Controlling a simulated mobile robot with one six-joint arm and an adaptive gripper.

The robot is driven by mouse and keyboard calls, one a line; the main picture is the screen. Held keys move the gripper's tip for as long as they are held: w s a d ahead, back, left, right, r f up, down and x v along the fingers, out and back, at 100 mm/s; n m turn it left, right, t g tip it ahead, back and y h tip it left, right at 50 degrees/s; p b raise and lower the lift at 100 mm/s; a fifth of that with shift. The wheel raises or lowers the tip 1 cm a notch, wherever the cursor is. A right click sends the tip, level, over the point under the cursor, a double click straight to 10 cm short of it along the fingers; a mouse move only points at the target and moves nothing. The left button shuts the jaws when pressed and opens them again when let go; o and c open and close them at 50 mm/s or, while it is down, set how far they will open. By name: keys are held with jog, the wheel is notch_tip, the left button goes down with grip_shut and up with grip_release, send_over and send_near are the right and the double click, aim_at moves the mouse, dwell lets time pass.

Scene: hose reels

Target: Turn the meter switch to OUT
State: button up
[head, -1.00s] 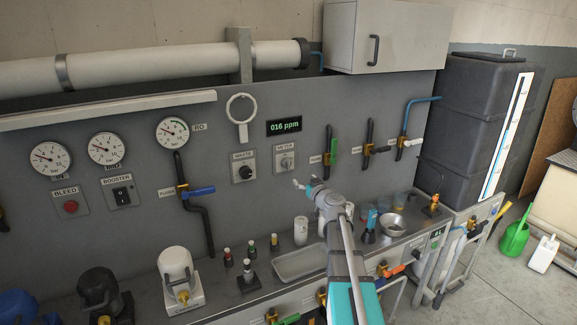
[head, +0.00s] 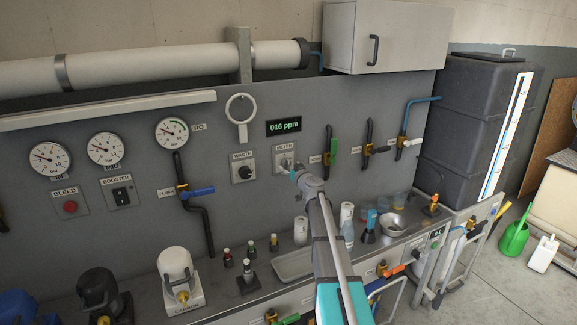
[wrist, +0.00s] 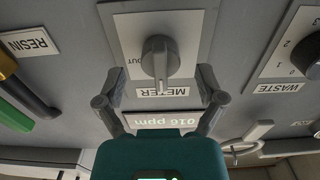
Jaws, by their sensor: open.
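The meter switch is a grey knob on a light plate. It shows in the wrist view (wrist: 160,57) and, small and partly hidden by my gripper, in the head view (head: 284,160). The wrist view is upside down. There the knob's grip ridge runs up and down, across from the word OUT at its left; OUT lies to the side of the ridge, not in line with it. The METER label (wrist: 162,88) is below it. My gripper (wrist: 161,78) is open, its fingers spread either side of the plate's METER end, with nothing between them. Contact cannot be told.
The WASTE switch (head: 243,172) is left of the meter switch. The display (head: 284,126) above reads 016 ppm. A green-handled valve (head: 333,146) is to the right. Bottles (head: 301,231) and a tray (head: 290,266) stand on the bench below.

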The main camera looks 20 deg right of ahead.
jog(key=shift+w, duration=1)
